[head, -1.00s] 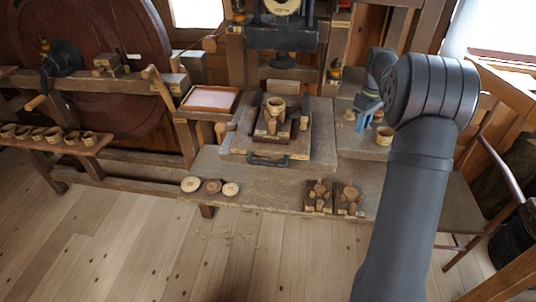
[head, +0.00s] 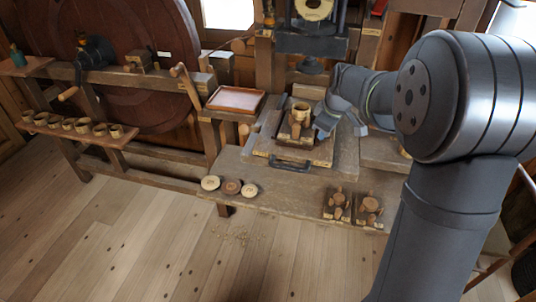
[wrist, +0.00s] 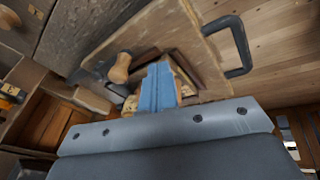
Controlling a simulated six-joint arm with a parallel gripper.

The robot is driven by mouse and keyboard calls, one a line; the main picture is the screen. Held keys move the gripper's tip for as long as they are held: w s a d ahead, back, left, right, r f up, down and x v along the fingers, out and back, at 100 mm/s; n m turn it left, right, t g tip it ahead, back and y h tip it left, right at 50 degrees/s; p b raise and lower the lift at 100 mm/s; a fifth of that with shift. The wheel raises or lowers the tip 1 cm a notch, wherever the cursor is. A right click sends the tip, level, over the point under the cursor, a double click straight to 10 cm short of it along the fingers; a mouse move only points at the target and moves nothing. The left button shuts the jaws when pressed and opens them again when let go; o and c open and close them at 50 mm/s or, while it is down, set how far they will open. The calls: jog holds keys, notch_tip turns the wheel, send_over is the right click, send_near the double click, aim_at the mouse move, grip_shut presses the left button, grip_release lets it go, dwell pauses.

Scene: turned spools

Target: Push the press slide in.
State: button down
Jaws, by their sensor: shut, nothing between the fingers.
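The press slide (head: 322,155) is a flat wooden board with a dark handle (head: 290,166) at its front edge. It lies on the bench in front of the press (head: 311,45). My gripper (head: 324,125) is shut and empty, at the right side of the jig. Its blue fingers (wrist: 158,88) overlap the jig in the wrist view; contact is unclear.
A reddish tray (head: 236,100) stands left of the slide. Three round discs (head: 231,187) lie at the bench's front left. Two small jigs with turned pieces (head: 352,207) sit at the front right. Several cups (head: 84,127) line a shelf at left.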

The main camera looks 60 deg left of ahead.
aim_at(279, 119)
jog(key=s, duration=0.3)
jog(key=s+n+y, duration=0.1)
jog(key=s, duration=0.3)
jog(key=s+r+y, duration=0.1)
jog(key=s, duration=0.2)
jog(key=shift+s+n, duration=0.3)
jog(key=shift+n, duration=0.1)
jog(key=s+d+n+y, duration=0.1)
jog(key=s+d+y, duration=0.1)
jog(key=s, duration=0.6)
jog(key=x, duration=0.3)
jog(key=w+x, duration=0.1)
jog(key=x, duration=0.3)
jog(key=a+r+x, duration=0.1)
jog(key=x, duration=0.3)
jog(key=shift+w+a+f, duration=0.1)
jog(key=shift+w, duration=0.25)
jog(key=shift+w+a, duration=0.35)
jog(key=w+a, duration=1.2)
jog(key=shift+w+a, duration=0.5)
jog(key=shift+w, duration=0.05)
